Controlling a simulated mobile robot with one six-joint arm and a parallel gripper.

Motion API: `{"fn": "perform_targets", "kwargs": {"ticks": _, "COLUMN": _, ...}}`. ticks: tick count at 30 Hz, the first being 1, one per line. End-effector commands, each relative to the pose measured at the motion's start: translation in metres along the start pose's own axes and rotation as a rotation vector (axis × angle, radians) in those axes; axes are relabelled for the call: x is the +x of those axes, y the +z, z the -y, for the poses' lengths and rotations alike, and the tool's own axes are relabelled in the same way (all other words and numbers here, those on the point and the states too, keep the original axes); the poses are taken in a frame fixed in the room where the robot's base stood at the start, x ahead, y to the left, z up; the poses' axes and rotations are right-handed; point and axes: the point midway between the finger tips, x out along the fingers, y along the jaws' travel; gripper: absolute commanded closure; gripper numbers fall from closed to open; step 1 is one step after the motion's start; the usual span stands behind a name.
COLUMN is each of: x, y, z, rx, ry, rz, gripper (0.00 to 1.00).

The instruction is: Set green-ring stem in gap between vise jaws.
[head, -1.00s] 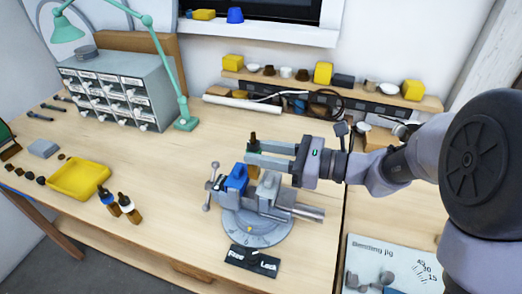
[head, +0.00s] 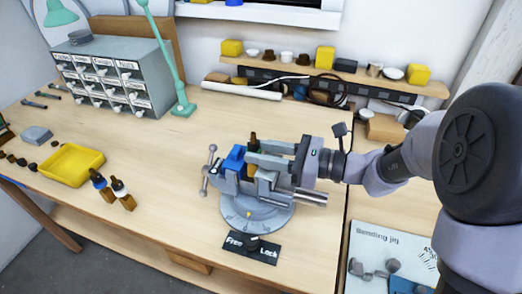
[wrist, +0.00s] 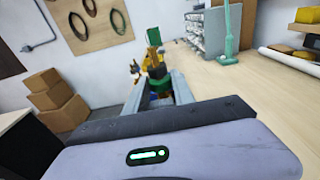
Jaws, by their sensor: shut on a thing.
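The vise (head: 256,210) stands on the bench on a round grey base, with a blue jaw (head: 233,159) on the left and a grey jaw (head: 267,181) on the right. My gripper (head: 250,156) reaches in from the right, shut on the green-ring stem (head: 253,140). The stem is upright, its dark top above my fingers. Its lower tan part shows between the two jaws; its bottom end is hidden. The stem's green ring also shows in the wrist view (wrist: 160,89), between my fingertips.
A blue-ring stem (head: 100,181) and a white-ring stem (head: 120,190) stand left of the vise, near a yellow tray (head: 72,164). A Free/Lock plate (head: 252,247) lies in front. A drawer cabinet (head: 112,78) stands behind left. The bench between is clear.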

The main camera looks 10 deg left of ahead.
Motion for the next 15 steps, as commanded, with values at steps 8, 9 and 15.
{"fn": "perform_targets", "kwargs": {"ticks": 8, "x": 0.0000, "y": -0.0057, "z": -0.0021, "rx": 0.002, "ry": 0.005, "rz": -0.011, "gripper": 1.00}}
{"fn": "perform_targets", "kwargs": {"ticks": 9, "x": 0.0000, "y": -0.0059, "z": -0.0022, "rx": 0.002, "ry": 0.006, "rz": -0.012, "gripper": 1.00}}
{"fn": "perform_targets", "kwargs": {"ticks": 15, "x": 0.0001, "y": -0.0070, "z": -0.0028, "rx": 0.003, "ry": 0.007, "rz": -0.013, "gripper": 0.45}}
